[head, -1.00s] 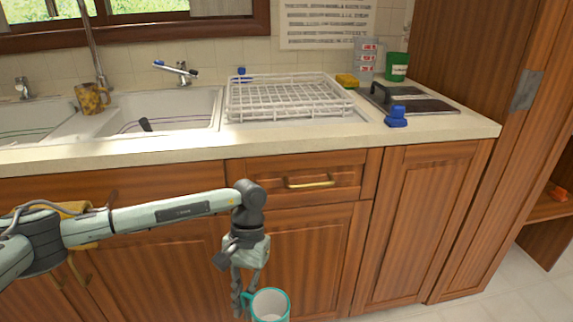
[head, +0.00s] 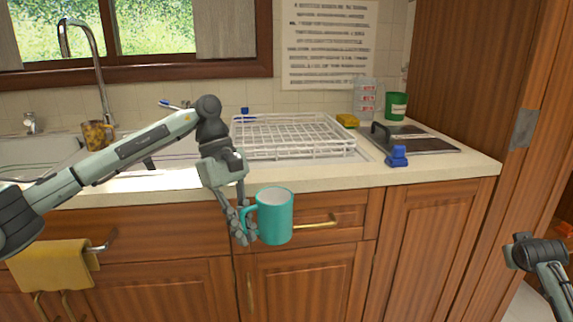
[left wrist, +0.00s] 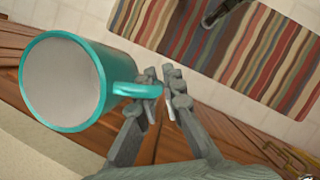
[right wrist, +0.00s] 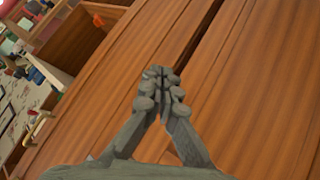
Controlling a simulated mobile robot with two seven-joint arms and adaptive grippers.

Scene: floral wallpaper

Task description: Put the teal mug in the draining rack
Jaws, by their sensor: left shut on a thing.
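The teal mug (head: 275,217) hangs upright in front of the counter's front edge, a little below the counter top. My left gripper (head: 246,228) is shut on its handle; the left wrist view shows the fingers (left wrist: 160,92) closed on the handle and the mug (left wrist: 65,82) with its empty white inside. The white wire draining rack (head: 290,137) stands on the counter behind and above the mug, and looks empty. My right gripper (right wrist: 160,92) shows in the right wrist view with its fingertips together and nothing between them, near wooden cabinet fronts.
A patterned mug (head: 97,137) stands by the sink at the left. Right of the rack are a yellow sponge (head: 348,120), a dark board (head: 420,139), a blue object (head: 397,157) and a green cup (head: 396,106). A yellow towel (head: 52,266) hangs below.

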